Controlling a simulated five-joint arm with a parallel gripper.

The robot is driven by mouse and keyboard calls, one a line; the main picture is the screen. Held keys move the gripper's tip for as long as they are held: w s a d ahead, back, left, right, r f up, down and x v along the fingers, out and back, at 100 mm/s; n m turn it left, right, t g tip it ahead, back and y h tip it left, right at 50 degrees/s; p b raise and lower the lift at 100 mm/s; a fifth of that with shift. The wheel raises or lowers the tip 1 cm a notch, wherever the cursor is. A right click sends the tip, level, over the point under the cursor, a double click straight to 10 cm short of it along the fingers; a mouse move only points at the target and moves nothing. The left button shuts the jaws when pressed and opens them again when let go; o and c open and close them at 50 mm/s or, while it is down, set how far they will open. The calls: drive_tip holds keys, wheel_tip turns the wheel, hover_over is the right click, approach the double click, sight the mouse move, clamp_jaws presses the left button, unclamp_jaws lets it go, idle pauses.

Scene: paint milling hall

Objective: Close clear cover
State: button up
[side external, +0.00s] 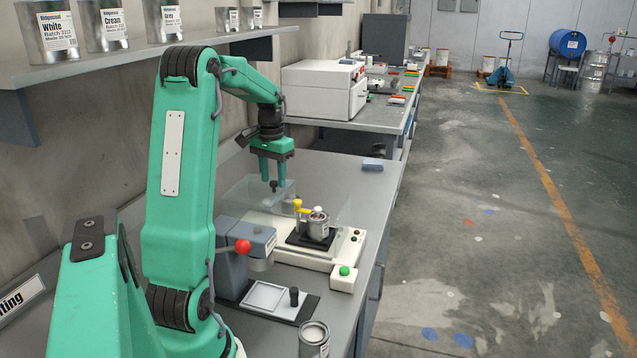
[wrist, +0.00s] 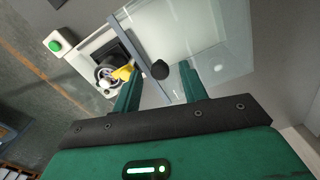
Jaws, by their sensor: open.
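The clear cover (side external: 250,194) is a see-through panel tilted up over the back of a white machine (side external: 350,246); it also shows in the wrist view (wrist: 217,45). Its dark round knob (side external: 273,186) sits between my gripper's fingertips (side external: 273,179). In the wrist view the knob (wrist: 160,69) lies between the two green fingers, with gaps on both sides. My gripper is open and points down at the cover. A silver can (side external: 318,229) stands on the machine's dark plate, with a yellow clamp handle (side external: 298,205) beside it. The cover's hinge is hard to see.
A grey device with a red ball lever (side external: 243,246) stands close in front of the machine. A framed plate (side external: 268,297) and an open can (side external: 314,338) are nearer. A green button (side external: 344,271) sits at the machine's front corner. Bench behind is mostly clear.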

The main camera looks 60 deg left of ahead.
drive_tip(key=shift+f, duration=0.5)
clamp_jaws()
drive_tip(key=w+d, duration=1.1)
drive_tip(key=shift+w+d, duration=0.35)
unclamp_jaws()
